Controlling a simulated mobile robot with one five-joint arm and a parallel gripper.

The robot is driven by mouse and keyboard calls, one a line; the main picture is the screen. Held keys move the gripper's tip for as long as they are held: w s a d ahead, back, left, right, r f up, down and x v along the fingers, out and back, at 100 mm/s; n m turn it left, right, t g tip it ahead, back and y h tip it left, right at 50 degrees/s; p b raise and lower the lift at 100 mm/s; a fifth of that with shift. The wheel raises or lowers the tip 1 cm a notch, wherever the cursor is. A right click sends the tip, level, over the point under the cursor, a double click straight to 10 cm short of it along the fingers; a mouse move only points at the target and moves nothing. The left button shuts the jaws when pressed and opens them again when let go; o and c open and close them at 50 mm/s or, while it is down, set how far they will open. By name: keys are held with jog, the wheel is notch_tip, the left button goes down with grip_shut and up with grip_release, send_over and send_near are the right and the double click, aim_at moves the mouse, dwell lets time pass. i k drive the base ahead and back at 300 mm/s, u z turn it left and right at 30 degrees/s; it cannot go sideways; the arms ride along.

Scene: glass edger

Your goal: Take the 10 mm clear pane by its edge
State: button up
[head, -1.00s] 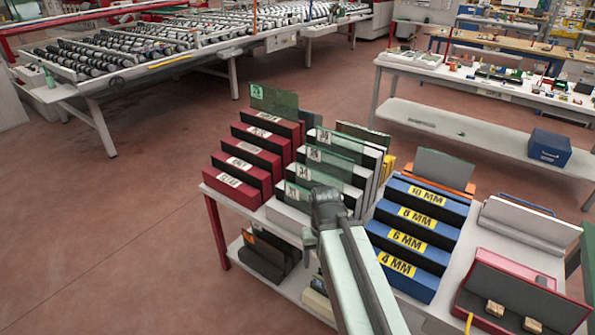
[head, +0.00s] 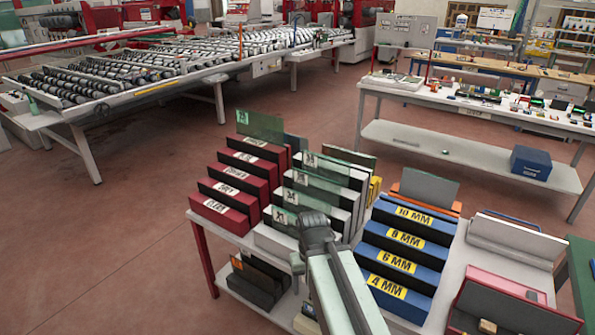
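A stepped blue rack (head: 398,249) bears yellow labels, with 10 MM on its highest, rearmost step. A grey pane (head: 428,187) stands upright behind that step, by an orange holder. Greenish clear panes (head: 330,180) stand on edge in the white stepped rack (head: 285,216), and one tall greenish pane (head: 260,126) stands at the back of the red rack (head: 225,214). I cannot tell which pane is the 10 mm clear one. My gripper (head: 300,262) is at the end of my arm, in front of the white rack in the picture.
The racks stand close together on a white table (head: 455,270) with a shelf below. A maroon case (head: 505,300) and a pale box (head: 515,240) are at its right. A roller conveyor (head: 160,70) and a workbench (head: 470,110) stand behind. The left floor is clear.

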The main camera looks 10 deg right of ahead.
aim_at(337, 170)
jog(key=u, duration=0.15)
jog(key=i, duration=0.35)
jog(key=u, duration=0.65)
jog(key=i, duration=1.1)
jog(key=u, duration=0.1)
